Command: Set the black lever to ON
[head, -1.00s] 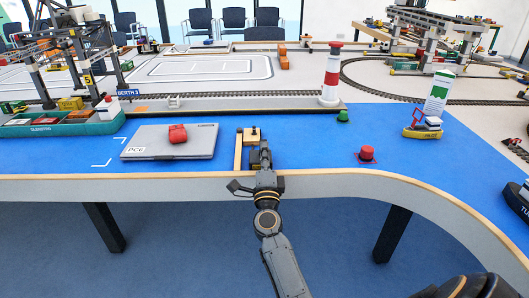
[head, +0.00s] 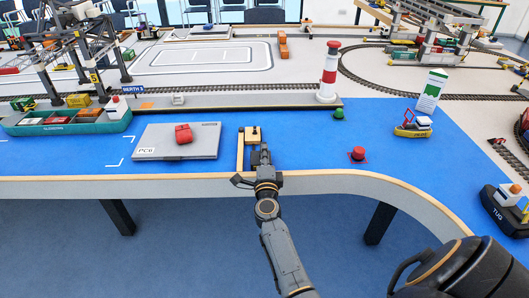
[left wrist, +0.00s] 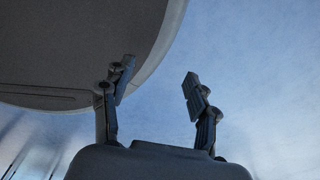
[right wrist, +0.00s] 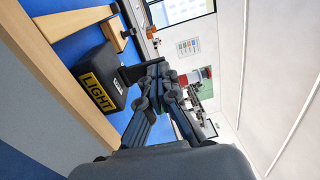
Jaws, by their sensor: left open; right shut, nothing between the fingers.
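A black box with a yellow LIGHT label (right wrist: 97,92) sits by the wooden table edge in the right wrist view. A dark piece (right wrist: 131,74), which looks like the black lever, sticks out from the box toward my right fingertips. The fingers partly cover it, and I cannot tell whether they touch it or which way it is set. My right gripper (right wrist: 157,72) is shut and empty beside the box. In the head view the right gripper (head: 264,152) hides most of the box. My left gripper (left wrist: 157,82) is open and empty, away from the table top.
A wooden strip (head: 240,152) and a small wooden block (head: 253,134) are beside the box. A grey PC6 case (head: 200,147) with a red piece (head: 183,134) lies to the left. A red button (head: 358,154) stands to the right. The blue surface between is clear.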

